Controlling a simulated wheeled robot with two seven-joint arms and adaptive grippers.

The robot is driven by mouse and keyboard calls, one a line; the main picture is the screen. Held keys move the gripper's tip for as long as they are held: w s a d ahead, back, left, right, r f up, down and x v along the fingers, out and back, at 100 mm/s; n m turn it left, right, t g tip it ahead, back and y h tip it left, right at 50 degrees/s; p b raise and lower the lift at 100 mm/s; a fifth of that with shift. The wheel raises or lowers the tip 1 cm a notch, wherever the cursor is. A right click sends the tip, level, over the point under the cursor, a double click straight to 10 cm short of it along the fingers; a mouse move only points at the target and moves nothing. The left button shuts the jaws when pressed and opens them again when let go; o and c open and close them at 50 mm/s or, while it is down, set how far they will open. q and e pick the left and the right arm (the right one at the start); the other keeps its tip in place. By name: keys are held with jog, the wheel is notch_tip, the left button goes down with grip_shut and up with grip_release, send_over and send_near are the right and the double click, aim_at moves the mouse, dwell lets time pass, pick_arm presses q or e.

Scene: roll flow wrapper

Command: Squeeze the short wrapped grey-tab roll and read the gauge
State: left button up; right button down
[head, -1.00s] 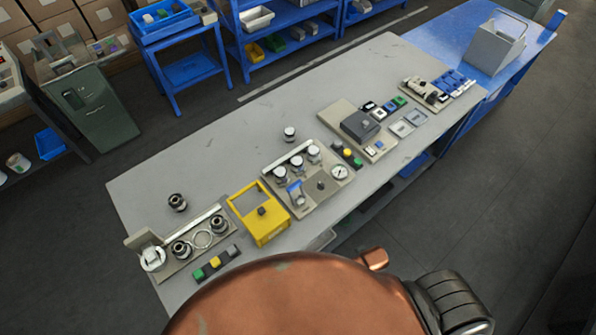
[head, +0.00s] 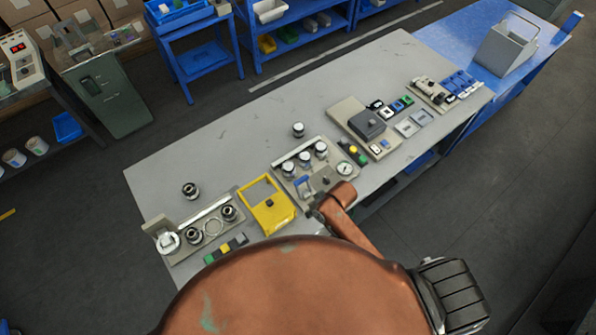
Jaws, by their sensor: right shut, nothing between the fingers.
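The round white gauge (head: 344,168) is on the right end of a beige gauge station; its reading is too small to make out. Three white-topped rolls (head: 304,159) stand in a row there, and another roll (head: 298,129) stands upright on the table behind. I cannot tell which roll is the short wrapped grey-tab one. A blue part (head: 302,186) and a dark knob (head: 326,181) are at the station's front. My right gripper (head: 317,208) is shut and empty, at the station's front edge, partly hidden by my arm. My left gripper is out of view.
A yellow frame (head: 271,215) stands left of the station, then a fixture with dark rolls (head: 195,237) and a tab strip (head: 224,248). A grey block on a plate (head: 368,122) is to the right. The table's back part (head: 240,140) is mostly clear.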

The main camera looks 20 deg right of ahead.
jog(key=shift+n+g, duration=0.5)
jog(key=shift+n, duration=0.3)
jog(key=w+a+r, duration=0.2)
jog(key=w+a, duration=0.1)
jog(key=w+a+r+p, duration=0.1)
jog(key=a, duration=0.1)
jog(key=shift+w+r, duration=0.15)
jog(key=shift+r, duration=0.15)
jog(key=shift+n+g, duration=0.4)
jog(key=shift+g, duration=0.2)
jog(key=w, duration=0.1)
jog(key=w+a, duration=0.1)
jog(key=w+a+r, duration=0.1)
jog(key=w, duration=0.1)
jog(key=shift+a+r, duration=0.1)
jog(key=w+d+r+m+h, duration=0.1)
jog(key=w+d+r, duration=0.2)
jog(key=w, duration=0.3)
jog(key=w+d+r+g+h, duration=0.1)
jog(key=w+d+r+h, duration=0.1)
jog(key=w+r, duration=0.2)
jog(key=shift+w+d+m, duration=0.4)
jog(key=shift+w, duration=0.75)
